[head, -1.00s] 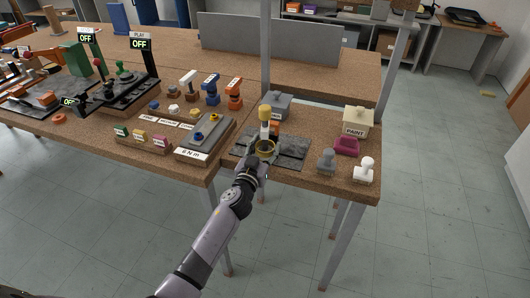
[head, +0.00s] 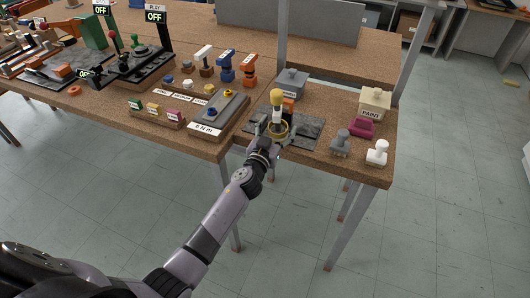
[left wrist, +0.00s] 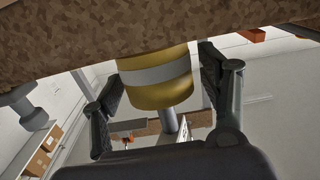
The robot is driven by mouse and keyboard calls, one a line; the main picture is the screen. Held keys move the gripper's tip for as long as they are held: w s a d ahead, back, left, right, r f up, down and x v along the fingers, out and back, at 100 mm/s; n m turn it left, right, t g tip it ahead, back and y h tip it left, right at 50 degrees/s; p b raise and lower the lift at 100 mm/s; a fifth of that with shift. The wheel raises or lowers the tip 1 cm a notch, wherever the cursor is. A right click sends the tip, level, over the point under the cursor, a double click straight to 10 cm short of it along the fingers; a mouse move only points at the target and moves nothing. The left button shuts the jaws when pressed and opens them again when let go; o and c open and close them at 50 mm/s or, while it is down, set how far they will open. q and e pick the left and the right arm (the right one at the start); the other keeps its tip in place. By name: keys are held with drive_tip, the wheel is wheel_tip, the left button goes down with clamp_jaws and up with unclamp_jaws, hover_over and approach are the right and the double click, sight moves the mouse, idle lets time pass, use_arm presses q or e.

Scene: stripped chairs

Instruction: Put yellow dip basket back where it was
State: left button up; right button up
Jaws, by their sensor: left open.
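The yellow dip basket (head: 277,97) stands upright at the dark grey mat (head: 304,138) on the right part of the bench. It is yellow with a pale band, and yellow also shows lower down between my fingers. My left gripper (head: 273,128) reaches in from the front with its fingers apart around the lower yellow part. In the left wrist view a yellow cylinder with a grey band (left wrist: 165,97) sits between the two spread fingers, with gaps on both sides. Whether the basket's underside rests on the mat is hidden. My right gripper is not in view.
A grey lidded box (head: 291,83) stands behind the basket. A paint box (head: 375,103), a maroon block (head: 361,127), a grey stamp (head: 341,142) and a white stamp (head: 377,152) stand to the right. A torque tray (head: 222,115) lies to the left.

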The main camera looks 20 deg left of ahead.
use_arm(q)
drive_tip(key=s+b, duration=0.2)
drive_tip(key=s, duration=1.5)
